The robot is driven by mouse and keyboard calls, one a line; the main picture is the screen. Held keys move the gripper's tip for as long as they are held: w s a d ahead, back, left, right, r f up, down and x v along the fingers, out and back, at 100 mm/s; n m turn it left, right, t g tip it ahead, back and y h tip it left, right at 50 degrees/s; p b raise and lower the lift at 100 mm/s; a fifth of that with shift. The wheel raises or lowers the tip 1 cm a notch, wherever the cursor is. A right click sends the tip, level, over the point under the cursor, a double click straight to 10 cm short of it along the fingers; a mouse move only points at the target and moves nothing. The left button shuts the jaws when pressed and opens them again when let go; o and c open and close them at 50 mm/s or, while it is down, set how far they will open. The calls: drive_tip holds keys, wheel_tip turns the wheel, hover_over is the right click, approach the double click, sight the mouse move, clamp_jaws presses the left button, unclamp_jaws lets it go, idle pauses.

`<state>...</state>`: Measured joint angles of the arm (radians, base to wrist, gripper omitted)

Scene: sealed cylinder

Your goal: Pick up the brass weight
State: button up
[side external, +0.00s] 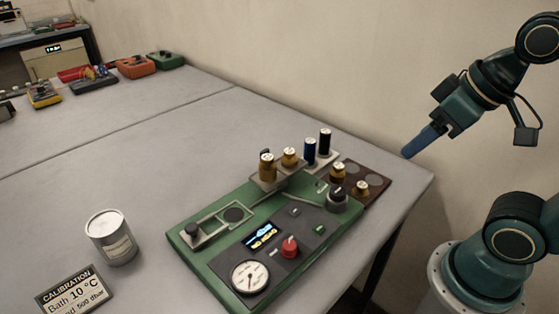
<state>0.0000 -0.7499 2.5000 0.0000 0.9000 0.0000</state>
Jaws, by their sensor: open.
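Several brass-coloured weights with pale labelled tops stand at the back right of the green apparatus (205,262). One brass weight (267,168) is at the left, another brass weight (289,158) is just right of it. A third brass weight (338,174) and one more (361,189) are on the brown rack (381,184) at the right. I cannot tell which one the task means. My gripper (406,153) is open, in the air at the upper right, apart from all the weights. Its blue fingers overlap in this view and point down-left.
A blue cylinder (309,152) and a dark cylinder (325,142) stand among the weights. The apparatus has a gauge (249,277), a red knob (289,247) and a black knob (337,200). A white can (111,238) and a calibration sign (75,291) are at left. The table's left-middle is clear.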

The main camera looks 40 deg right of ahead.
drive_tip(key=w+a+r+m+g, duration=0.1)
drive_tip(key=w+a+r+m, duration=0.1)
drive_tip(key=w+r+m, duration=0.3)
drive_tip(key=w+a+m+g, duration=0.2)
drive_tip(key=w+m, duration=0.1)
drive_tip(key=w, duration=0.4)
drive_tip(key=m+g, duration=0.3)
drive_tip(key=m, duration=0.7)
hover_over(267, 157)
drive_tip(key=shift+s+a+f, duration=0.1)
drive_tip(key=shift+a+f, duration=0.1)
drive_tip(key=shift+f, duration=1.55)
drive_tip(key=shift+f, duration=4.3)
drive_tip(key=shift+d+f, duration=0.15)
drive_tip(key=shift+f, duration=1.15)
drive_tip(key=shift+d+f, duration=0.1)
drive_tip(key=shift+f, duration=1.15)
